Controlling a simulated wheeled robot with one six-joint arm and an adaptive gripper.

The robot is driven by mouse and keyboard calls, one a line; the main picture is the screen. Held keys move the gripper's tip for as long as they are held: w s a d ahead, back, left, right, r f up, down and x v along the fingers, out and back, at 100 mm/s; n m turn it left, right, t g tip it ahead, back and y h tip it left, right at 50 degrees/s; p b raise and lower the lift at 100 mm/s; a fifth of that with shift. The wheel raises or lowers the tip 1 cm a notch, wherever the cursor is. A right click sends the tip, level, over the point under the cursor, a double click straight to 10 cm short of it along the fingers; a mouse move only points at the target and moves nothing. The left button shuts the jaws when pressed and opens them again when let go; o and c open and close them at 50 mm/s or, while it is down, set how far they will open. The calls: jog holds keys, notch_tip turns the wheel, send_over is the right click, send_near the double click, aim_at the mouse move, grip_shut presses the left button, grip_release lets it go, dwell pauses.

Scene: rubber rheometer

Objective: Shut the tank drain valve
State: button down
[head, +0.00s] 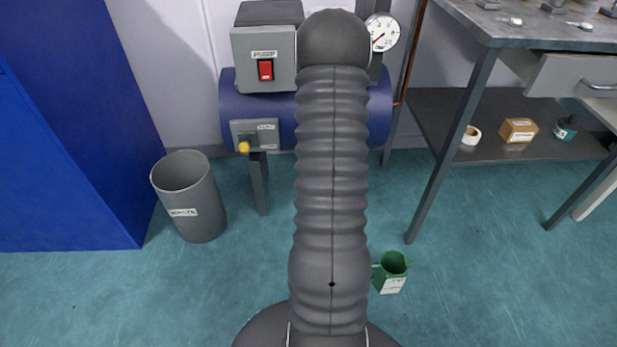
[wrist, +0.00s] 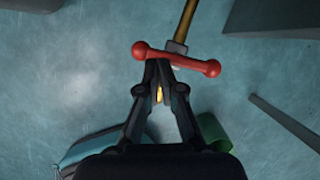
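The valve handle (wrist: 198,66) is a red bar with rounded ends, lying nearly crosswise in the wrist view. It sits at the lower end of a brass pipe (wrist: 186,20). My gripper (wrist: 159,66) has its fingertips together at the lower edge of the bar, left of the pipe. They touch or nearly touch it; I cannot tell which. A small yellow spot shows between the fingers. In the head view, the blue tank (head: 235,105) stands by the wall. My arm covers its middle and hides the gripper and the red handle.
A green jug (head: 393,268) stands on the floor right of my arm; its green shows in the wrist view (wrist: 213,131). A grey waste bin (head: 188,200) stands left of the tank. A bench (head: 500,30) is at right, a blue cabinet (head: 70,130) at left.

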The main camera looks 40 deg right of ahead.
jog(key=s+a+r+p, duration=0.2)
jog(key=s+a+r, duration=0.2)
jog(key=r, duration=0.5)
jog(key=shift+s+a+r, duration=0.15)
jog(key=shift+s+a, duration=0.15)
jog(key=shift+s, duration=0.8)
